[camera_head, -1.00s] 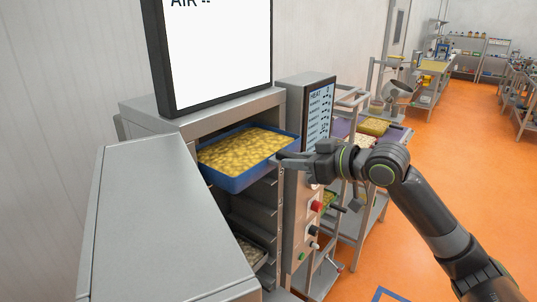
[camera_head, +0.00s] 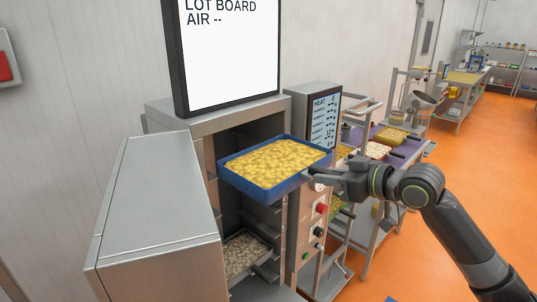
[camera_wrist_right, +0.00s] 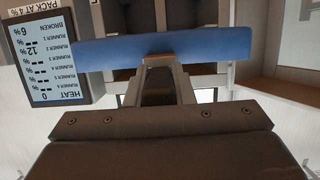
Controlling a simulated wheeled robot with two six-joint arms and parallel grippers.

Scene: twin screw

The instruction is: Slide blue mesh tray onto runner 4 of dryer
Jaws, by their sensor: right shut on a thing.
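The blue tray (camera_head: 262,194), heaped with yellow pieces, is held level in front of the upper opening of the grey dryer (camera_head: 204,180). Its left corner shows in front of the opening's left side; whether its back edge is inside cannot be told. My right gripper (camera_head: 314,175) is shut on the tray's right front edge. In the right wrist view the tray's blue wall (camera_wrist_right: 120,51) runs across the fingertips (camera_wrist_right: 158,64). Runners show on the dryer's inner right wall below the tray; their numbers cannot be read. My left gripper is not in view.
Another filled tray (camera_head: 246,252) sits low in the dryer. A grey cabinet-like panel (camera_head: 150,205) stands out at the left. The heat display (camera_head: 325,118) and knobs (camera_head: 320,208) are close to my right gripper. A trolley with trays (camera_head: 380,150) stands behind. Orange floor at right is open.

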